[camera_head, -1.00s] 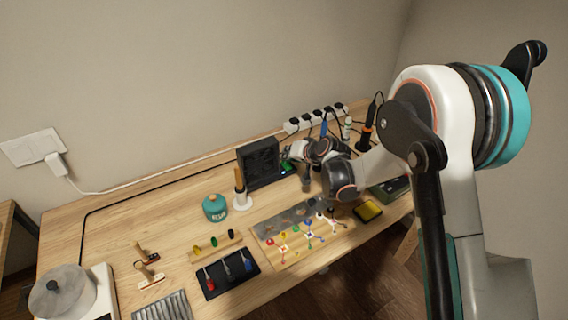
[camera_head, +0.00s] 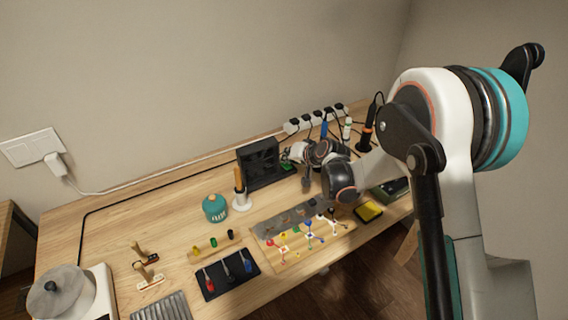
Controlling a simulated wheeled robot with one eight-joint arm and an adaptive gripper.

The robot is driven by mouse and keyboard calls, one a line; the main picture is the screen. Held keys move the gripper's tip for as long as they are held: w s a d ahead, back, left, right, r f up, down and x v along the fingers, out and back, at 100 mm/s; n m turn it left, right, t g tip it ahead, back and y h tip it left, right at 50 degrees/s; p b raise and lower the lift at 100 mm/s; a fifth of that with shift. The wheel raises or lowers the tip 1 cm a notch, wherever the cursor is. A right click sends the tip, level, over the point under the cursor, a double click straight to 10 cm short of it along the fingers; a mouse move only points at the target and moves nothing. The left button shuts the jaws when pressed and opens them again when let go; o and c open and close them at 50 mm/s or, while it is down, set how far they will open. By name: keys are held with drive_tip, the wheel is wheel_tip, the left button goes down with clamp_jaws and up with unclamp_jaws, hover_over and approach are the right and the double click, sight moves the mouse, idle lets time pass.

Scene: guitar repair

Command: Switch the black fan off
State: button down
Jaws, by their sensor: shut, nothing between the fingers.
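The black fan (camera_head: 259,163), a square dark box, stands upright at the back of the wooden bench, near the wall. A small green patch (camera_head: 287,167) shows at its right side, near my gripper; I cannot tell whether it is the switch. My gripper (camera_head: 288,156) is shut and empty just right of the fan. Its fingertips are small and partly hidden by my wrist, so I cannot tell whether they touch the fan.

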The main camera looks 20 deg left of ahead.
sight(289, 164)
drive_tip(key=shift+d+r+p, duration=0.1)
drive_tip(key=shift+r+p, duration=0.2)
drive_tip(key=shift+r, duration=0.5)
drive_tip(key=shift+r, duration=0.1)
drive_tip(key=shift+s+d+r+p, duration=0.15)
drive_tip(key=shift+r+p, duration=0.5)
drive_tip(key=shift+r, duration=0.55)
drive_tip(key=shift+s+d+r+p, duration=0.15)
drive_tip(key=shift+r+p, duration=0.5)
drive_tip(key=shift+r, duration=0.55)
